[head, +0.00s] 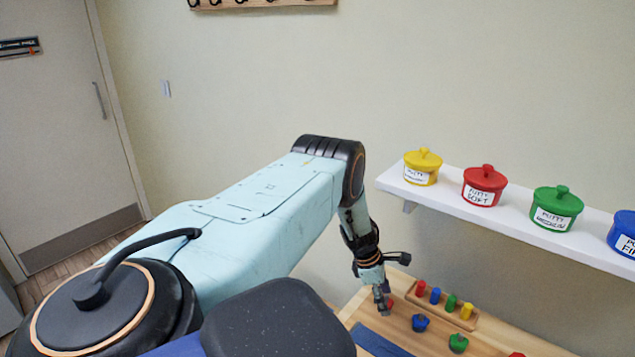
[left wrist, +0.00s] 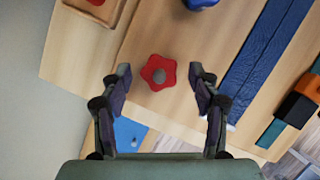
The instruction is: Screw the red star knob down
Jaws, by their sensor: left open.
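The red star knob (left wrist: 158,67) shows in the left wrist view, with a grey round centre, over the wooden table top. My left gripper (left wrist: 160,72) is open, with one fingertip on each side of the knob and a gap on both sides. In the head view the left gripper (head: 383,306) points down over the table's near-left part. Only a bit of red shows beside its fingers there, so the knob is mostly hidden. I cannot tell the height of the fingertips relative to the knob. My right gripper is in neither view.
A blue knob (head: 420,323) and a green knob (head: 458,343) stand to the right on the table. Behind is a wooden tray (head: 482,322) with coloured pegs. A blue strip (head: 378,342) lies in front. A white shelf (head: 520,228) with lidded pots hangs above.

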